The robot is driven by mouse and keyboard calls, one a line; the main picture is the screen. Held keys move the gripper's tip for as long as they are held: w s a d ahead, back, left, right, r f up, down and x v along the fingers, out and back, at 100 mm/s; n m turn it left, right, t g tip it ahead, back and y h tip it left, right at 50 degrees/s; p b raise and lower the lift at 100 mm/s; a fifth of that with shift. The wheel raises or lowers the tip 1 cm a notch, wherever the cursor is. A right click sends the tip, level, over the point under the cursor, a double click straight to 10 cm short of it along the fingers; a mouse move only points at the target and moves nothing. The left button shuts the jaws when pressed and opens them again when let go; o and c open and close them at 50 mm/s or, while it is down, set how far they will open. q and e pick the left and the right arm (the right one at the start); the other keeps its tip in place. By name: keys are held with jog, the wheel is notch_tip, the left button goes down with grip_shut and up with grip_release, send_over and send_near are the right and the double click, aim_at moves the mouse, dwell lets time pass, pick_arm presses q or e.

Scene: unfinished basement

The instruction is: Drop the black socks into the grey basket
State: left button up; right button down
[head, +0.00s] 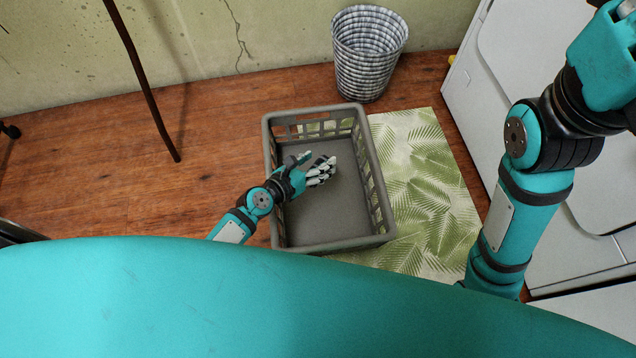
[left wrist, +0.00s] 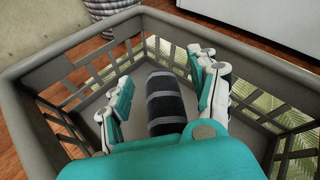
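The grey basket (head: 375,175) stands on the floor in the middle of the head view, and its walls surround the left wrist view (left wrist: 60,50). My left gripper (head: 318,168) reaches over the basket from the left with its fingers spread. In the left wrist view, the black socks (left wrist: 165,102), a dark roll with grey bands, lie between the open fingers (left wrist: 168,90), with gaps showing on both sides. I cannot tell whether the socks rest on the basket floor. The hand hides them in the head view. My right gripper is out of view.
A leaf-patterned mat (head: 425,185) lies under and right of the basket. A round woven bin (head: 368,60) stands behind it near the wall. A white appliance (head: 480,90) is at the right. Bare wooden floor (head: 90,160) is open at left.

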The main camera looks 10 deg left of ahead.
pick_arm(q)
jog(key=shift+o, duration=1.3)
jog(key=shift+s+a, duration=0.1)
jog(key=v, duration=1.1)
jog(key=shift+s+a, duration=0.15)
jog(key=shift+s, duration=0.2)
jog(key=shift+r, duration=0.1)
